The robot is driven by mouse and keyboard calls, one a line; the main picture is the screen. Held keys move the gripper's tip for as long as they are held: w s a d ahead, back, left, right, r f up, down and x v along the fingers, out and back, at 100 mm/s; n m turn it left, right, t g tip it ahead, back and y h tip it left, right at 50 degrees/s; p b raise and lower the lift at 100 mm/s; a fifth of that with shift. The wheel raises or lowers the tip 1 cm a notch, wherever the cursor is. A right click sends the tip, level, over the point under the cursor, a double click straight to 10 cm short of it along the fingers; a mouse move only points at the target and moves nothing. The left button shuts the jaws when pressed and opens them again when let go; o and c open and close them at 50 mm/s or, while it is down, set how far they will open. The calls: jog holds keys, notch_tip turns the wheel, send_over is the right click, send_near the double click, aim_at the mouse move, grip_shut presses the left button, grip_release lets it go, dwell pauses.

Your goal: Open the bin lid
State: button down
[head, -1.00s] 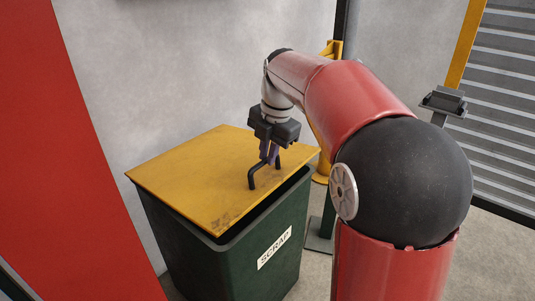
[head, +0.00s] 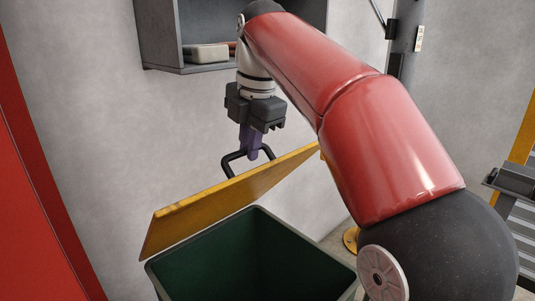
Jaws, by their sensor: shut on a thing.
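The yellow bin lid (head: 225,197) is tilted up, its near edge raised well above the rim of the dark green bin (head: 253,217). The bin's inside shows below it. The lid's black handle (head: 233,158) stands at the raised edge. My gripper (head: 252,153) points down and is shut on the handle. The fingertips partly cover the bar. The lid's top face is mostly hidden.
A grey wall shelf (head: 185,66) with a pale box on it hangs behind and above my gripper. A red panel (head: 35,190) stands at the left. My red arm covers much of the right side.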

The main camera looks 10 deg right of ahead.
jog(key=shift+w+a+f, duration=0.15)
jog(key=shift+w+a, duration=0.3)
jog(key=shift+a, duration=0.05)
jog(key=c, duration=1.5)
grip_release()
jog(key=shift+w+a+f, duration=0.1)
jog(key=shift+w+a, duration=0.05)
jog(key=shift+c, duration=0.2)
jog(key=shift+o, duration=0.4)
jog(key=shift+d, duration=0.2)
jog(key=shift+r, duration=0.3)
jog(key=shift+v, duration=3.75)
